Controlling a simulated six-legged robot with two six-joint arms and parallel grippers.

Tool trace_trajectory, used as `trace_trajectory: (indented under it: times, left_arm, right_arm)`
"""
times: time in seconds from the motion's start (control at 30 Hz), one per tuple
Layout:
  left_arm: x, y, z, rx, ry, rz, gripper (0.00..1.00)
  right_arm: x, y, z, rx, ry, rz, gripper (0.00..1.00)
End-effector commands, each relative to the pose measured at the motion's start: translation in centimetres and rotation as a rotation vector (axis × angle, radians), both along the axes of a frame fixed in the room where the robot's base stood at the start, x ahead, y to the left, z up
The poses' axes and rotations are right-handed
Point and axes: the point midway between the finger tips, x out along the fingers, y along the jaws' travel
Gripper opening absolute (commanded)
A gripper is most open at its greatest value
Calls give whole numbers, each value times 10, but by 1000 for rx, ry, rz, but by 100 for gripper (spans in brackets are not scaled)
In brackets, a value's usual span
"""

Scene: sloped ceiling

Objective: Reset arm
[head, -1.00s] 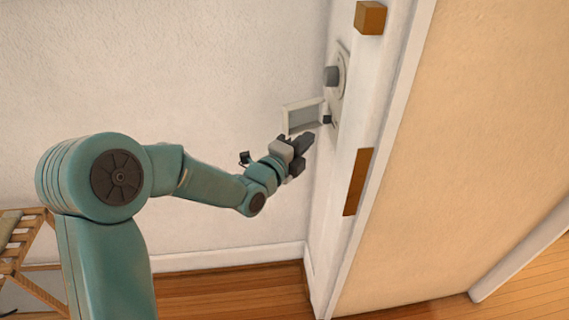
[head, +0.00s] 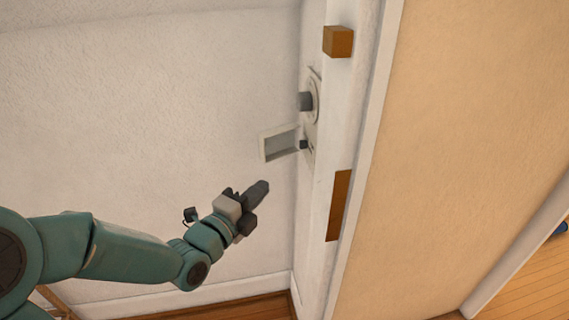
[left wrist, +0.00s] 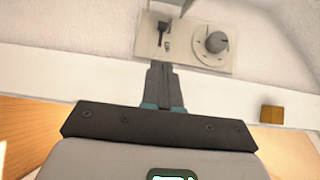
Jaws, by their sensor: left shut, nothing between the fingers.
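My left arm comes in from the left in the head view. Its left gripper (head: 262,190) is shut and empty, in the air below and left of a small wall panel. The gripper also shows in the left wrist view (left wrist: 162,72), its fingers together and pointing toward the panel plate (left wrist: 188,42). A gap separates it from the panel in the head view. My right gripper is in neither view.
The panel has a round dark knob (head: 306,101), a small dark switch (head: 303,144) and an open pale flap (head: 263,146). Brown blocks (head: 338,41) and (head: 339,205) sit on the white wall edge. A beige wall (head: 455,150) stands right. Open air lies left of the panel.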

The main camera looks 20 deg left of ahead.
Motion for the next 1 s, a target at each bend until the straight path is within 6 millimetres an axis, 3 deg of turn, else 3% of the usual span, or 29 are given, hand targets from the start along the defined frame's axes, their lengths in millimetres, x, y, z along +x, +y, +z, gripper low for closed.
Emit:
trace_trajectory:
  times: [0.13, 0.2, 0.27, 0.37, 0.5, 0.6, 0.7, 0.8, 1.0]
  left_arm:
    - [1, -1, 3, 0, 3, -3, 0]
    - [3, -10, -8, -11, 44, -22, 0]
    - [6, -22, -28, -26, 109, -50, 0]
    - [-1, -50, -91, -86, 309, -85, 0]
    - [-48, -85, -195, -368, 752, -18, 0]
    - [-104, -106, -256, -635, 1095, 154, 0]
    - [-166, -119, -299, -915, 1393, 455, 0]
    - [-205, -122, -317, -1149, 1534, 780, 0]
    - [-229, -121, -318, -1431, 1563, 1190, 0]
  right_arm:
    - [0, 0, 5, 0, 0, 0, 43]
    - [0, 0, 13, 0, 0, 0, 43]
    - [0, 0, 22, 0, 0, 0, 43]
    - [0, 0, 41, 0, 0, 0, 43]
    - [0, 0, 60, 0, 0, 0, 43]
    - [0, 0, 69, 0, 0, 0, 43]
    - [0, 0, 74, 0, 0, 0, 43]
    - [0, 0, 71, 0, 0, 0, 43]
    - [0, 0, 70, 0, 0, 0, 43]
